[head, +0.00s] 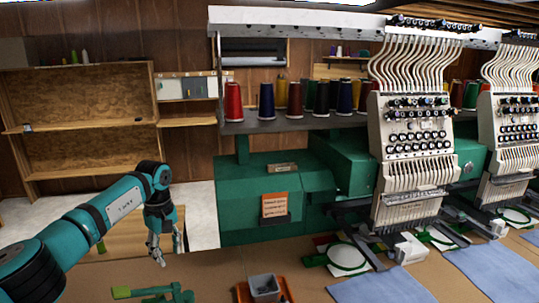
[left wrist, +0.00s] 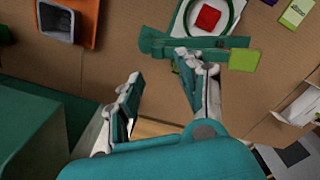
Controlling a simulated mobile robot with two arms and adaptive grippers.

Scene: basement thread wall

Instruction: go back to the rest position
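My left arm, teal and black, comes in from the left in the head view. Its gripper (head: 156,250) points down above the near left part of the table, left of the green machine base. In the left wrist view the two fingers of the gripper (left wrist: 158,90) stand apart with nothing between them, so it is open and empty. A teal-green tool (left wrist: 190,44) lies on the table beyond the fingertips. It also shows in the head view (head: 160,292), at the bottom edge. My right gripper is in neither view.
An orange tray (head: 243,292) with a grey bin (head: 264,287) sits right of the tool. The embroidery machine (head: 268,190) with its thread cones stands behind. Blue cloths (head: 380,288) and a green hoop (head: 347,255) lie on the right.

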